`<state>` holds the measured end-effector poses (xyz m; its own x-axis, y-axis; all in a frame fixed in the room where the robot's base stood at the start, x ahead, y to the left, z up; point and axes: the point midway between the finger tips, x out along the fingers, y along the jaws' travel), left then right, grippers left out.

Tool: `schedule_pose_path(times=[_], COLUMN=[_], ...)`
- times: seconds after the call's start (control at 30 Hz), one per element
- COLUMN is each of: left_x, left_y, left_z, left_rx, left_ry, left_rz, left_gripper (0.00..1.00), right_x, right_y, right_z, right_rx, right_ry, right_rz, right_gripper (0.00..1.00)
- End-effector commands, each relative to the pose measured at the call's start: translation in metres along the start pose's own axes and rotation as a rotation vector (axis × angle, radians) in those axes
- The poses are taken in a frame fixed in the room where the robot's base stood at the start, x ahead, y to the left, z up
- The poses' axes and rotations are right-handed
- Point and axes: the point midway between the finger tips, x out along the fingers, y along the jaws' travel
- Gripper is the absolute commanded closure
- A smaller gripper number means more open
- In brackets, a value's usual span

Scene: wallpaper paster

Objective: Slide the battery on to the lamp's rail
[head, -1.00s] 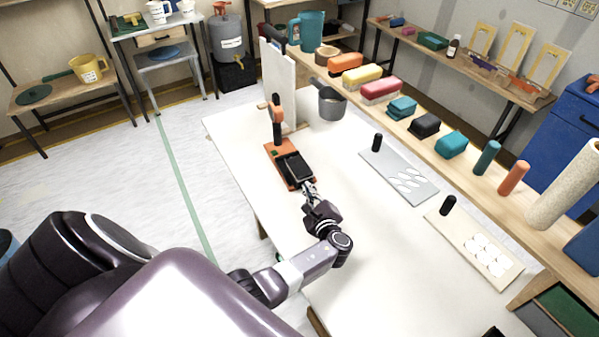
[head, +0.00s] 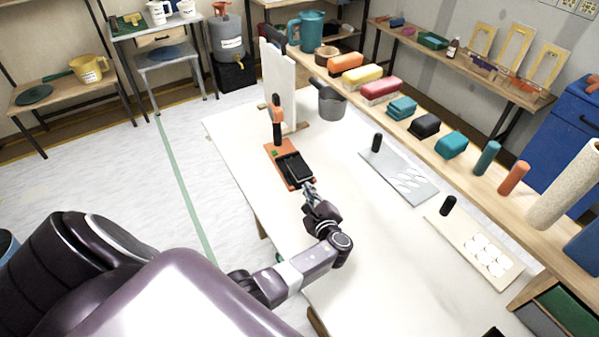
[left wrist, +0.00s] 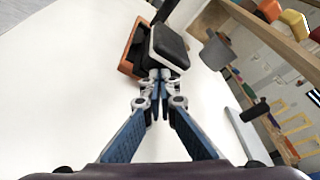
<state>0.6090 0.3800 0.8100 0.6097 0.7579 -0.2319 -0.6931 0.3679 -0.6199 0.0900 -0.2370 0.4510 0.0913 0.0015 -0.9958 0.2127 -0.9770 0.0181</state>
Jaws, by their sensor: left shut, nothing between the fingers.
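The lamp has an orange base (head: 273,150) flat on the white table and an upright orange and black part (head: 277,120) at its far end. The battery (head: 295,167), a black block with a pale lower edge, lies on the near part of the base. In the left wrist view the battery (left wrist: 172,44) is just beyond my fingertips, with the orange base (left wrist: 131,50) beside it. My left gripper (head: 309,188) is shut and empty, its tips at the battery's near end. I cannot tell whether they touch it. The rail is hidden. My right gripper is not in view.
A white upright board (head: 279,85) and a grey pot (head: 331,102) stand behind the lamp. Two plates with black handles, one grey (head: 400,186) and one beige (head: 465,248), lie to the right. A shelf of coloured blocks runs along the right. The table's middle is clear.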

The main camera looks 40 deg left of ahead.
Motion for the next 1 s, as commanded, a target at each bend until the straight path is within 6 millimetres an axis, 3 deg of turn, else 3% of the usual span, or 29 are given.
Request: schedule_pose_path(times=[1.0], left_x=[0.024], left_y=[0.000], left_z=[0.007], left_rx=[0.000], left_ry=[-0.002], left_rz=[0.000], left_gripper=[1.00], right_x=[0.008], right_y=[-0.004], right_z=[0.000], right_rx=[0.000], right_ry=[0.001], right_rz=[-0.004], right_gripper=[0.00])
